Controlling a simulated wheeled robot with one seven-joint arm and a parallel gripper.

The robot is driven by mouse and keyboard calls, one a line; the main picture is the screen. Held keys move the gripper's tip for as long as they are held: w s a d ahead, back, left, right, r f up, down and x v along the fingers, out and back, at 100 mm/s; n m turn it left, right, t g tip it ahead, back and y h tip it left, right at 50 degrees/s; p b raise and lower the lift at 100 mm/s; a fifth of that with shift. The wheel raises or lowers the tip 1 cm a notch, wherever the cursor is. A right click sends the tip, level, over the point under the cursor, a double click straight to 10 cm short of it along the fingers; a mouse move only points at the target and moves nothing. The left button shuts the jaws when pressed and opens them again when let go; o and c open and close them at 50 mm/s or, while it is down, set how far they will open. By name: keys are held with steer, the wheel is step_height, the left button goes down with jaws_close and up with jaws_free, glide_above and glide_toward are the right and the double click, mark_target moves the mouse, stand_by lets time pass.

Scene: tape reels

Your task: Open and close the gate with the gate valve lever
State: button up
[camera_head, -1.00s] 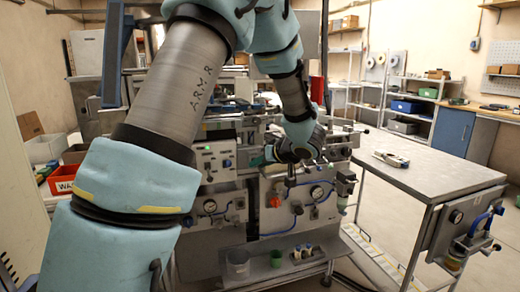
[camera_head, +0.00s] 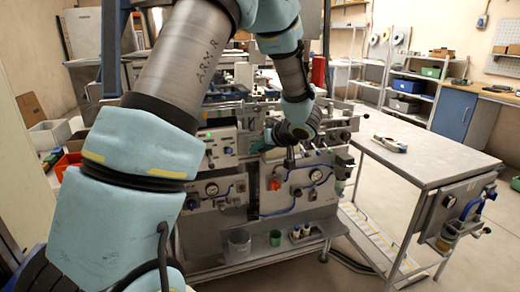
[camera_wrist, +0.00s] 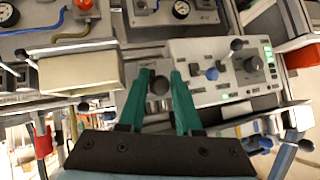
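My gripper (camera_wrist: 160,72) has two green fingers. They stand apart on either side of a dark round lever knob (camera_wrist: 158,85), seen almost end-on in the wrist view; I cannot tell whether they touch it. In the head view, my dark wrist hides most of the gripper in front of the machine (camera_head: 230,190); a green finger (camera_head: 258,147) shows at its left. A dark upright lever (camera_head: 290,158) stands just below my wrist. I cannot tell for sure which of these is the gate valve lever.
A control box with a green-lit display (camera_wrist: 225,70) is close to the right finger in the wrist view. A beige block (camera_wrist: 80,74) lies to the left. A steel table (camera_head: 430,165) with a blue-handled valve (camera_head: 470,208) stands right of the machine. Open floor lies beyond it.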

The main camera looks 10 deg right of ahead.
steer(key=o, duration=0.4)
steer(key=shift+c, duration=0.2)
steer(key=shift+r, duration=0.1)
steer(key=v, duration=1)
steer(key=shift+s+d+b, duration=0.2)
steer(key=shift+s+b, duration=0.1)
steer(key=shift+b, duration=0.05)
steer(key=shift+r, duration=0.1)
steer(key=w+a+m+h, duration=0.2)
steer(key=w+a+h, duration=0.3)
steer(key=a+h, duration=0.1)
steer(key=s+a+f+g, duration=0.3)
steer(key=s+a+g, duration=0.1)
steer(key=s+a, duration=0.5)
steer(key=s+a+f+g+y, duration=0.1)
steer(key=s+a+f+g, duration=0.2)
steer(key=s+a, duration=0.6)
steer(key=shift+a+f+m+g, duration=0.3)
steer(key=shift+f+g, duration=0.1)
steer(key=shift+f, duration=0.35)
